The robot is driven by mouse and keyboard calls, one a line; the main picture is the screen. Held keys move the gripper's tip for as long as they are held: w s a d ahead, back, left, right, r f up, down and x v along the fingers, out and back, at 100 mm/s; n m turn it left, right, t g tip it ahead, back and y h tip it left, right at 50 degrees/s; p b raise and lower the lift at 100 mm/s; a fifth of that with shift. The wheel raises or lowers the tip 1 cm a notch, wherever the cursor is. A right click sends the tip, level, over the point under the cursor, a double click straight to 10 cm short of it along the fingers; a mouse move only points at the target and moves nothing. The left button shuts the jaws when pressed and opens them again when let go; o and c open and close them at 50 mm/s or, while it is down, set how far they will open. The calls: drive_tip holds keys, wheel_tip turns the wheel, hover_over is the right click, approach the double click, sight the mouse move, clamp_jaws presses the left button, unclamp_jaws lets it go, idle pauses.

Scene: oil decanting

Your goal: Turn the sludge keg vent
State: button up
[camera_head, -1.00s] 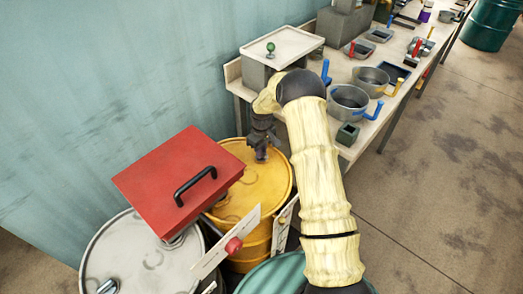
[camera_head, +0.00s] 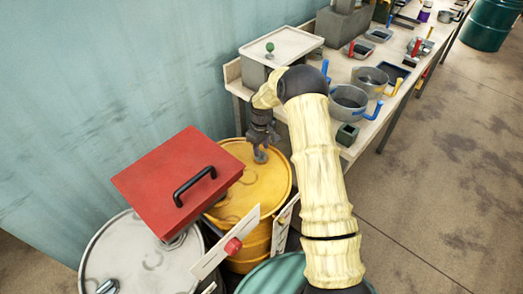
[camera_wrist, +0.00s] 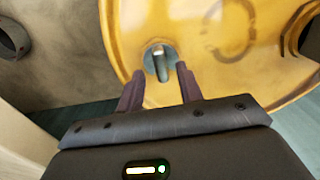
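A yellow keg (camera_head: 265,185) stands by the wall, below the near end of the bench. A small grey vent (camera_wrist: 160,61) with an upright tab sits on its lid, near the rim; the vent also shows in the head view (camera_head: 261,156). My gripper (camera_wrist: 157,78) is open, with its two dark fingers apart on either side of the line to the vent. The fingertips are just short of the vent in the wrist view, and nothing is between them. In the head view my gripper (camera_head: 260,150) is above the vent and partly hides it.
A red box (camera_head: 165,170) with a black handle overlaps the yellow keg's left side. A white-topped drum (camera_head: 120,255) stands at the lower left and a green drum (camera_head: 262,277) at the front. The bench (camera_head: 355,150) behind carries pots and trays.

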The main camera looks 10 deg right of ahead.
sight(261, 153)
wheel_tip(261, 153, up, 15)
drive_tip(key=shift+r, duration=0.15)
idle(0.5)
drive_tip(key=s+r+m+t+p, duration=0.1)
drive_tip(key=s+r+m+p, duration=0.2)
drive_tip(key=s, duration=1.2)
drive_tip(key=s+r+m+t+p, duration=0.1)
drive_tip(key=s+r+m+p, duration=0.3)
drive_tip(key=s+r, duration=0.4)
drive_tip(key=s, duration=0.6)
drive_tip(key=shift+s+r+t, duration=0.3)
drive_tip(key=shift+s+r, duration=0.05)
drive_tip(key=shift+r, duration=0.05)
drive_tip(key=shift+w, duration=0.15)
drive_tip(key=shift+c, duration=0.2)
